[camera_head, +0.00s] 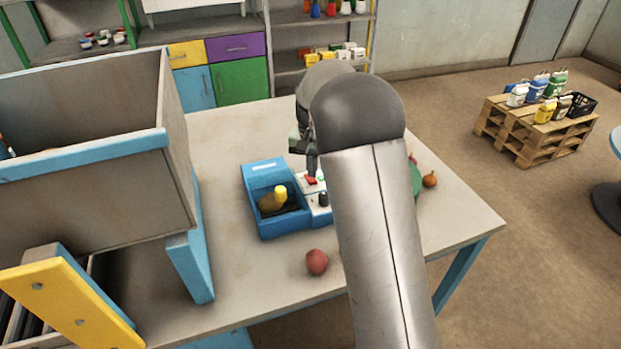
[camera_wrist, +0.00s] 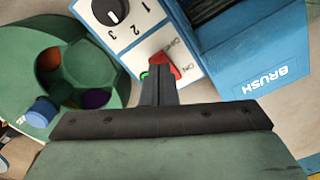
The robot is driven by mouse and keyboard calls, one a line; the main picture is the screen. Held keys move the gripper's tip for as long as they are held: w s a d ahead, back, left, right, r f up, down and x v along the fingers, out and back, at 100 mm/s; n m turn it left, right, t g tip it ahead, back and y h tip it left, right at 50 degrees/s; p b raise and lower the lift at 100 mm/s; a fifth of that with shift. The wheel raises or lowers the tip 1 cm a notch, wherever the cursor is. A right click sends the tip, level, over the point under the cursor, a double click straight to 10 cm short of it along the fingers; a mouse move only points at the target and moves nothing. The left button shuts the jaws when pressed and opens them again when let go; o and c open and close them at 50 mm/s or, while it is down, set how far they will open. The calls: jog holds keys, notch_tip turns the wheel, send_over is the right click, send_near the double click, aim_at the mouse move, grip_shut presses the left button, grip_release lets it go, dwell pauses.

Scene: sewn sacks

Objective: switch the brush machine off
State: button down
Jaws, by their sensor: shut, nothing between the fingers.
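The brush machine (camera_head: 264,171) is a blue box on the table with an open bay. A yellow-topped piece (camera_head: 281,192) and a brown round thing sit in the bay. Its white panel (camera_wrist: 130,35) carries a black dial (camera_wrist: 110,10) marked 1, 2, 3 and a red switch (camera_wrist: 165,66) beside OFF and ON lettering. A small green spot (camera_wrist: 145,74) shows by the switch. My gripper (camera_wrist: 158,88) is shut and empty, its tips right at the switch; I cannot tell whether they touch. In the head view my gripper (camera_head: 311,165) is over the panel. The switch's position is unclear.
A green holder (camera_wrist: 20,85) with coloured pieces stands beside the panel, mostly hidden by my arm in the head view. A red ball (camera_head: 317,262) lies in front and an orange one (camera_head: 430,179) at right. A large blue-edged bin (camera_head: 85,155) stands left.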

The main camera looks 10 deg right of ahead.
jog(key=shift+f+b, duration=0.5)
jog(key=shift+f, duration=0.3)
dwell(0.4)
jog(key=shift+r+p, duration=2.55)
jog(key=shift+r, duration=1)
